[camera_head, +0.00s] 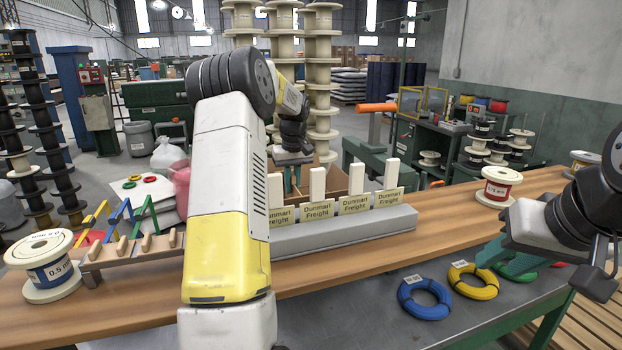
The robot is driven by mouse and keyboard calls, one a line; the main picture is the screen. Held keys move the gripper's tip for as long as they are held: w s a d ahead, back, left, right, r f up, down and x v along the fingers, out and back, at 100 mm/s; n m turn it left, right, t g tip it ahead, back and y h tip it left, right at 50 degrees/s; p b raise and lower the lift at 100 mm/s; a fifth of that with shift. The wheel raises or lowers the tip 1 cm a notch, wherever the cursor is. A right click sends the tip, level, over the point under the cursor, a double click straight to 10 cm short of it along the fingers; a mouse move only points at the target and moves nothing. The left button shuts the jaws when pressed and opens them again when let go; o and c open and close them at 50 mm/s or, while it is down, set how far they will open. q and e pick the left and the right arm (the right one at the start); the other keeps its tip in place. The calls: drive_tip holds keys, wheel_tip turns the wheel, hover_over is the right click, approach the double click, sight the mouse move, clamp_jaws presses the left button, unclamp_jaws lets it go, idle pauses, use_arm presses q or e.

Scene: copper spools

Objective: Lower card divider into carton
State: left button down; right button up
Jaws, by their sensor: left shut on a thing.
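My left arm rises through the middle of the view, and its gripper (292,181) points down over a brown cardboard carton (338,184) behind the grey rack. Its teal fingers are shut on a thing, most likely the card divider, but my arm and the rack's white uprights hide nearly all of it. I cannot tell how deep it sits in the carton. My right gripper (492,254) is at the right, above the bench near the coils, well away from the carton. Its finger gap is unclear.
The grey rack (345,234) with white uprights and labelled cards stands before the carton. A wooden pegged rack (130,254) and a spool (48,268) are at left. Another spool (498,188) stands right. Blue (410,305) and yellow (460,287) coils lie in front.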

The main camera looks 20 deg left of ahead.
use_arm(q)
drive_tip(key=shift+f, duration=6.05)
drive_tip(key=c, duration=1.4)
unclamp_jaws()
drive_tip(key=shift+o, duration=0.2)
drive_tip(key=r, duration=0.5)
drive_tip(key=s+r, duration=0.1)
drive_tip(key=r, duration=0.1)
drive_tip(key=shift+d+r, duration=0.35)
